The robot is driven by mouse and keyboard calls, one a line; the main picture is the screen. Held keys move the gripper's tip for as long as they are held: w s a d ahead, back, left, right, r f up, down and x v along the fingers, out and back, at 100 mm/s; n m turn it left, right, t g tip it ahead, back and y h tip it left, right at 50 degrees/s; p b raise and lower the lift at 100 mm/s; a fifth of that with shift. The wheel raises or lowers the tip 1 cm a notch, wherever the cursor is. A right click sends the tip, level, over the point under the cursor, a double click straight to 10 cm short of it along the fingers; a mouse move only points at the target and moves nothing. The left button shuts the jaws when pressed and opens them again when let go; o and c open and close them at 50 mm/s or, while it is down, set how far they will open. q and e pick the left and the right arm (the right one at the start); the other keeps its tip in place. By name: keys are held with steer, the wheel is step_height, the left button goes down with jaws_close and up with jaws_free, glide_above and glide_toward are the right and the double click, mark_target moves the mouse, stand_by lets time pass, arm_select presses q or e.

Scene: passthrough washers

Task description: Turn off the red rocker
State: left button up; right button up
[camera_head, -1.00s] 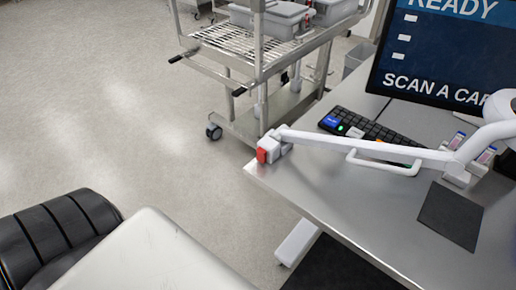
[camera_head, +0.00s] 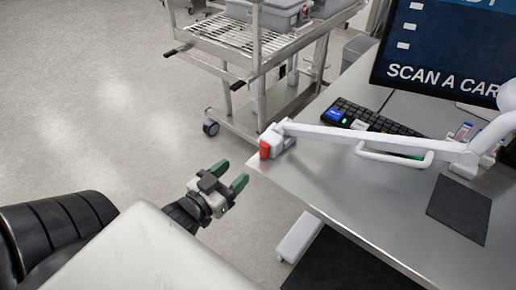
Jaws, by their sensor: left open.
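The red rocker (camera_head: 265,149) sits on the end of a white lamp-like arm's clamp block (camera_head: 277,139), near the left corner of the steel desk. My left gripper (camera_head: 233,175) has green fingertips, which are apart with nothing between them. It is to the left of the desk corner and lower in the picture than the rocker, apart from it. Which way the rocker is set is too small to tell. My right gripper is not in view.
The steel desk (camera_head: 400,215) carries a monitor (camera_head: 445,50), a keyboard (camera_head: 375,122) and a dark pad (camera_head: 459,211). The white arm (camera_head: 370,136) spans above it. A wire-shelf cart (camera_head: 235,50) stands behind. The floor at left is clear.

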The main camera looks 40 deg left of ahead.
mark_target(263, 147)
arm_select(q)
steer(key=w, duration=0.3)
steer(key=w+p, duration=0.1)
steer(key=w, duration=0.6)
steer(key=shift+d+p, duration=0.3)
steer(key=shift+d, duration=0.1)
